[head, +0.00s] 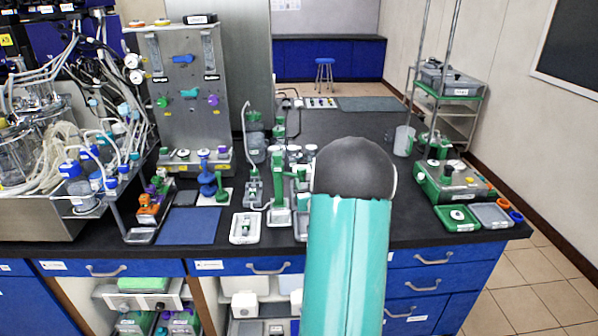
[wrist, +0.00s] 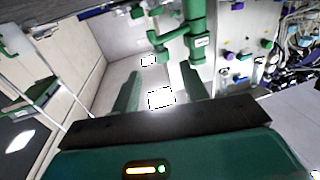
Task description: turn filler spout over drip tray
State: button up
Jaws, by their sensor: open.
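A green filler column (head: 279,178) stands on the bench just left of my arm in the head view. In the wrist view a green post (wrist: 197,38) with a side arm and a short spout (wrist: 160,43) shows beyond my fingers, apart from them. A pale tray (head: 299,229) at the column's foot is partly hidden by my arm; a white tray (head: 237,238) with a small grey item lies left of it. I cannot tell which is the drip tray. My gripper (wrist: 160,75) is open and empty; my arm hides it in the head view.
A steel panel unit (head: 190,110) and tubed vessels stand at the left. A blue mat (head: 188,226) lies in front of them. A green-sided box (head: 455,180) and small trays are at the right. Dark bench top right of my arm is partly clear.

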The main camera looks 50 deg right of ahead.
aim_at(301, 173)
jog(key=x, duration=0.8)
grip_shut()
